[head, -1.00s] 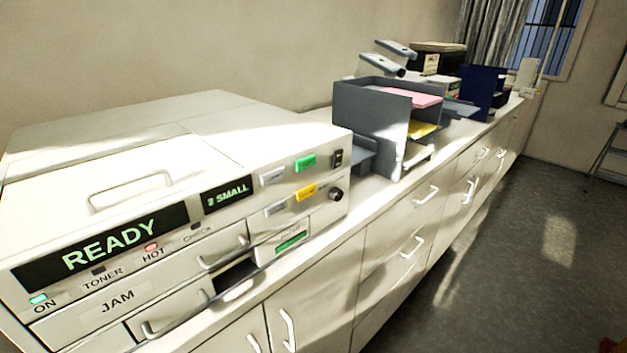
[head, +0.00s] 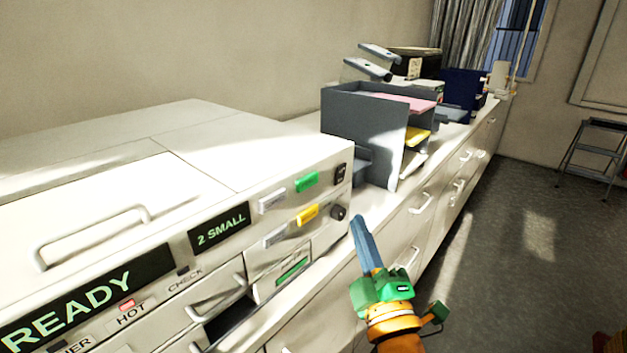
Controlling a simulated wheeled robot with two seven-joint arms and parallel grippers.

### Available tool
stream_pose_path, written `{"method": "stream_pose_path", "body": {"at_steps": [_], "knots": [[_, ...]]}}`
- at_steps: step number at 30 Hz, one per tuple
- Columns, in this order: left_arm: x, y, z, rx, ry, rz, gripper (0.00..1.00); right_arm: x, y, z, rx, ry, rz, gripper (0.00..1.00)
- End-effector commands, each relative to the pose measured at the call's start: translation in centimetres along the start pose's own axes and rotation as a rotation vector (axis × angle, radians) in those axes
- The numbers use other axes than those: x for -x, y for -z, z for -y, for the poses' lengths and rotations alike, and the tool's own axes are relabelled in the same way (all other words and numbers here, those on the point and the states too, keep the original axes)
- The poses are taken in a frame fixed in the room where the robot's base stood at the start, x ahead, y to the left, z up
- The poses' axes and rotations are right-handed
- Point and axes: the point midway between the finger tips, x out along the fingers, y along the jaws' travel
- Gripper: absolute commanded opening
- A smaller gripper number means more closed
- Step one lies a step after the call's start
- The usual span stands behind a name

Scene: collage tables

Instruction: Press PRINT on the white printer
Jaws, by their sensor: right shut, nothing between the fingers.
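The white printer (head: 195,135) fills the left of the head view, on the counter. Its display (head: 90,300) reads READY, and a smaller display (head: 219,229) reads 2 SMALL. A green button (head: 307,181) and a yellow button (head: 307,214) sit at the right of its front panel, each beside a pale label plate too small to read. A black switch and a dark round knob (head: 338,212) are at the panel's right edge. My right gripper (head: 359,222) is shut and empty, its fingertips pointing up, just right of the knob in the picture. My left gripper is out of view.
A grey tray sorter (head: 362,125) with pink and yellow paper stands behind the printer on the counter (head: 300,285). Drawer handles stick out along the cabinet front. A step stool (head: 592,155) stands on open floor at the right.

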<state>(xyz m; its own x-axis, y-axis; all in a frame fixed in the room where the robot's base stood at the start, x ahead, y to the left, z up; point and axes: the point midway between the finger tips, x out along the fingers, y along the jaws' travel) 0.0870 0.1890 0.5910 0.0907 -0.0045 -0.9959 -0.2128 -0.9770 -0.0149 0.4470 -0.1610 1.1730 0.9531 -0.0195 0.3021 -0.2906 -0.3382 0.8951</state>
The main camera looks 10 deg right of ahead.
Motion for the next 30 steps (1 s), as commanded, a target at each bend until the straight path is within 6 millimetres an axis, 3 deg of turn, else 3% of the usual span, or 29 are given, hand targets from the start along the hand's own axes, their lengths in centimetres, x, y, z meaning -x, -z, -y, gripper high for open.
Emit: {"method": "stream_pose_path", "body": {"at_steps": [3,9,20,30], "knots": [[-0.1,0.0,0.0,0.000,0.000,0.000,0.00,0.5,1.0,-3.1,0.024,-0.081,-0.021,0.00],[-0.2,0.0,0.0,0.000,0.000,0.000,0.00,0.8,1.4,-4.7,0.036,-0.124,-0.030,0.00],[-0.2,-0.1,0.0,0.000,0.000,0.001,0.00,0.3,1.6,-4.3,0.034,-0.123,-0.028,0.00],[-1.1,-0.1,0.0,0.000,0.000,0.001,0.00,-3.2,4.1,-2.1,0.034,-0.122,-0.029,0.00]]}}
